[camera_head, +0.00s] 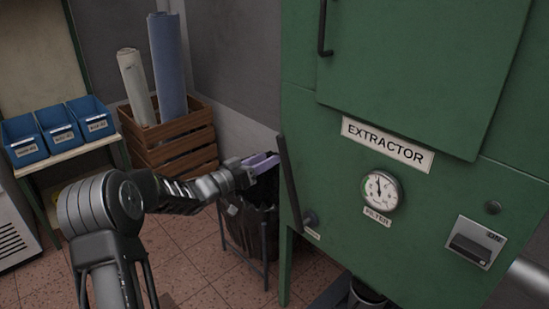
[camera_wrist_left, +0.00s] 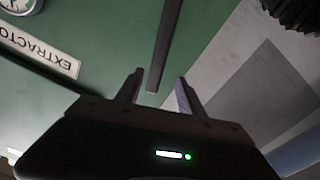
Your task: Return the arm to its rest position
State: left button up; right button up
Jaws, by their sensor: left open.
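My left arm comes in from the left in the head view and reaches toward the left edge of the green extractor cabinet (camera_head: 330,215). My left gripper (camera_head: 262,162) is at its end, above a dark bin (camera_head: 247,225) and beside the cabinet's edge. My right gripper is not in view.
A wooden crate (camera_head: 180,152) with a blue roll (camera_head: 168,65) and a pale roll (camera_head: 137,85) stands behind the arm. Blue bins (camera_head: 60,128) sit on a shelf at the left. The gauge (camera_head: 382,190) is on the cabinet front. Tiled floor (camera_head: 185,262) shows below the arm.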

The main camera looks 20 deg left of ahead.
pick_arm(q)
jog(key=shift+s+a, duration=0.15)
jog(key=shift+s, duration=0.25)
